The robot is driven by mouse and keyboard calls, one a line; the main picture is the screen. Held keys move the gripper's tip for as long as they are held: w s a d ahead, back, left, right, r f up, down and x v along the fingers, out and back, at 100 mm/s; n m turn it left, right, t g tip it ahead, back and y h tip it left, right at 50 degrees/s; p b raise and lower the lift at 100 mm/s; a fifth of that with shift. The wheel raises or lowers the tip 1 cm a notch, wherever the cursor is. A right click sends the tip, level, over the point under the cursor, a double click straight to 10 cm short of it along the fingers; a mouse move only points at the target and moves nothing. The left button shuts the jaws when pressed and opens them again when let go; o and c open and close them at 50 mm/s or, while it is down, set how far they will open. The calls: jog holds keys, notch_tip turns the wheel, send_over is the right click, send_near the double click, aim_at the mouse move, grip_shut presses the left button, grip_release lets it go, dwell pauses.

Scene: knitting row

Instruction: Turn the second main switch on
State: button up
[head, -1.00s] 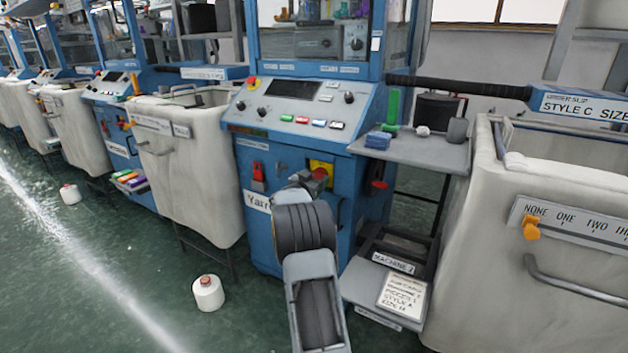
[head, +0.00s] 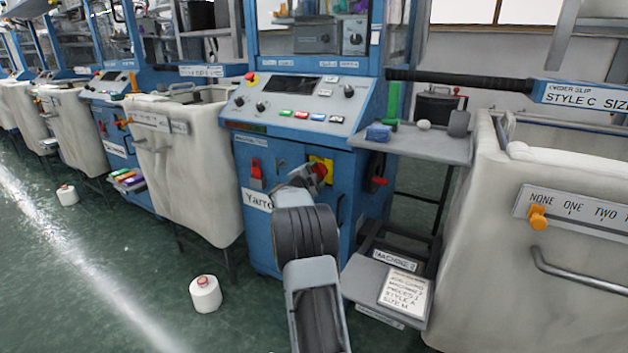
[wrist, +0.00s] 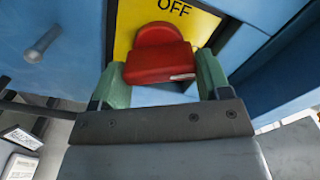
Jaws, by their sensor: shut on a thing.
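The red main switch handle (wrist: 160,58) sits on a yellow plate (wrist: 125,32) with the word OFF at its top edge in the wrist view. My gripper (wrist: 164,80) is shut on this red handle, one green fingertip on each side. In the head view the red handle (head: 319,171) and yellow plate (head: 328,163) show on the front of the blue machine cabinet (head: 268,235). My gripper (head: 312,176) reaches them from below, and my wrist hides part of the plate. The rest of the switch's markings are hidden.
Another red switch (head: 256,176) is left of the plate, and a red lever (head: 378,183) is to its right. A grey shelf (head: 425,148) juts out at right. Cloth bins (head: 190,175) stand on both sides. A white yarn cone (head: 205,294) stands on the floor.

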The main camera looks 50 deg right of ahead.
jog(key=m+b, duration=0.1)
jog(key=m, duration=0.2)
jog(key=m+b, duration=0.2)
jog(key=shift+s+f+m, duration=0.1)
jog(key=shift+f+m, duration=0.1)
jog(key=shift+m, duration=0.2)
jog(key=shift+d, duration=0.1)
dwell(0.3)
jog(key=o, duration=0.9)
jog(key=shift+r, duration=0.1)
jog(key=p+v, duration=0.2)
jog(key=v, duration=1.2)
jog(key=shift+p, duration=0.4)
